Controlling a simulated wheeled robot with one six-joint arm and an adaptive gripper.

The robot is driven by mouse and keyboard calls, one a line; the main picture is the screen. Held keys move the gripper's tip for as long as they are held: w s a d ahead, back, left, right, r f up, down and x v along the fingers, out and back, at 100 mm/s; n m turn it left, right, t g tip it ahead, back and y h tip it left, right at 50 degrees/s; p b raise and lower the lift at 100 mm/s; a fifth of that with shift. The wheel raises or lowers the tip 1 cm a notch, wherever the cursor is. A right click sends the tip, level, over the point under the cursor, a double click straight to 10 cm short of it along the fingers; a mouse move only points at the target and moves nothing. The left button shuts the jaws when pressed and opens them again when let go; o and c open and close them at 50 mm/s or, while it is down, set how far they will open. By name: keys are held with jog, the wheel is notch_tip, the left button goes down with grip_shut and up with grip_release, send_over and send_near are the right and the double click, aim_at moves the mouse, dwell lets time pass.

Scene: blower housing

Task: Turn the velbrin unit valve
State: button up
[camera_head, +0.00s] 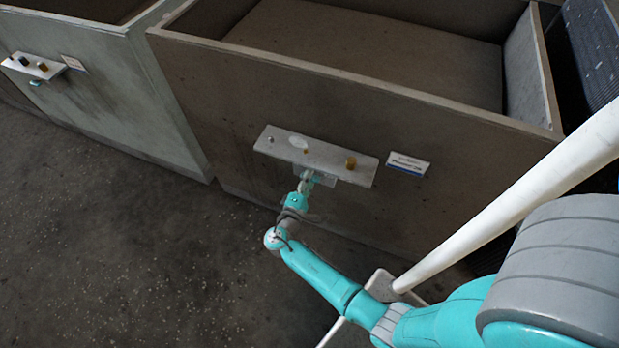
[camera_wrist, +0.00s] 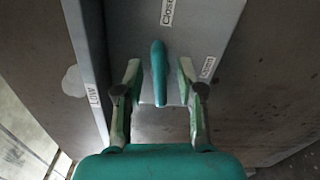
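The valve handle (camera_wrist: 158,72) is a slim teal lever on a grey panel (camera_wrist: 205,28), seen in the wrist view. It points roughly straight along the picture's vertical. My gripper (camera_wrist: 159,82) is open, with one finger on each side of the lever and a visible gap on both sides. In the head view my gripper (camera_head: 306,183) is at the underside of the grey control bracket (camera_head: 325,157) on the brown housing. The handle is hidden there. The unit's name plate (camera_head: 408,163) is too small to read, so I cannot confirm it says velbrin.
White labels reading "Closed" (camera_wrist: 168,12) and another (camera_wrist: 208,67) sit near the lever. A "LOW" label (camera_wrist: 92,96) is on the bracket's side. Another housing (camera_head: 100,95) with a similar bracket is at left. Floor at lower left is clear.

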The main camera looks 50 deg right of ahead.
jog(key=shift+w+d, duration=0.1)
jog(key=shift+d, duration=0.2)
grip_shut()
jog(key=shift+m, duration=1.1)
grip_release()
